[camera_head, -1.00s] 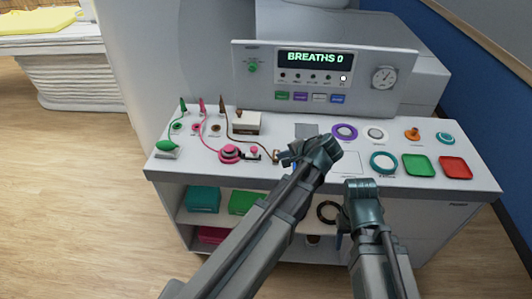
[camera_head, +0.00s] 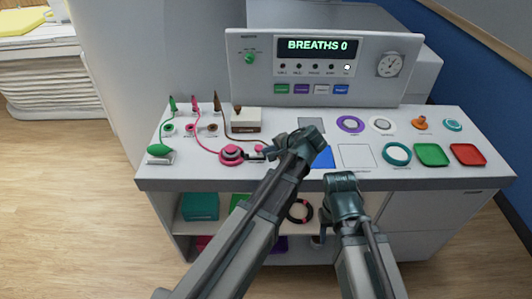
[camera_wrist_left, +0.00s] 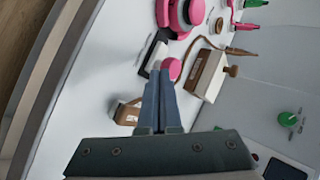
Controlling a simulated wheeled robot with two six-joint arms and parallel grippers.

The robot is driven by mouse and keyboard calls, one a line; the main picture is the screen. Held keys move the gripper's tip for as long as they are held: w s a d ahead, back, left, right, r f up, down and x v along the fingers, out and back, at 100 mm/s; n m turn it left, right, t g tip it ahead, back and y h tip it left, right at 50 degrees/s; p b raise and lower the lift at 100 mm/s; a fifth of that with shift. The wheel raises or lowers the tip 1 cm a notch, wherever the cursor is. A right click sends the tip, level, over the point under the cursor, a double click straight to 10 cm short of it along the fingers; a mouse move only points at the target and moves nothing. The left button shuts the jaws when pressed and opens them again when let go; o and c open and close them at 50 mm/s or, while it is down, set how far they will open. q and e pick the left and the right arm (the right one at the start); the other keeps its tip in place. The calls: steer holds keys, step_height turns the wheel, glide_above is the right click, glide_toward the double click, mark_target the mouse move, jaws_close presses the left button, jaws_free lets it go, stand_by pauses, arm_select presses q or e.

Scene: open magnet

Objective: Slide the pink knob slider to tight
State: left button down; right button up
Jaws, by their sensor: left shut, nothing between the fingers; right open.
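The pink knob (camera_head: 259,148) sits on a small dark slider on the white counter, right of a larger round pink part (camera_head: 231,153). In the left wrist view the pink knob (camera_wrist_left: 173,68) is just beyond my left fingertips, at the end of a black and white slider base (camera_wrist_left: 154,52). My left gripper (camera_head: 269,153) is shut and empty, its tips close beside the knob; I cannot tell if they touch. The left gripper's fingers (camera_wrist_left: 160,82) cover part of the slider. My right gripper (camera_head: 342,181) is open, in front of the counter edge. The tight marking is not readable.
A white box with a brown knob (camera_head: 246,119) stands behind the slider. A brown cord runs beside it. Purple (camera_head: 350,124) and teal (camera_head: 397,153) rings and green (camera_head: 432,154) and red (camera_head: 467,154) trays lie at right. A display console (camera_head: 320,68) stands behind.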

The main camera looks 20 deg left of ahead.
arm_select(q)
steer(key=shift+r, duration=0.1)
steer(key=a, duration=0.1)
steer(key=s+a, duration=0.1)
steer(key=a, duration=0.1)
steer(key=shift+a, duration=0.2)
steer(key=shift+s, duration=0.1)
stand_by(0.4)
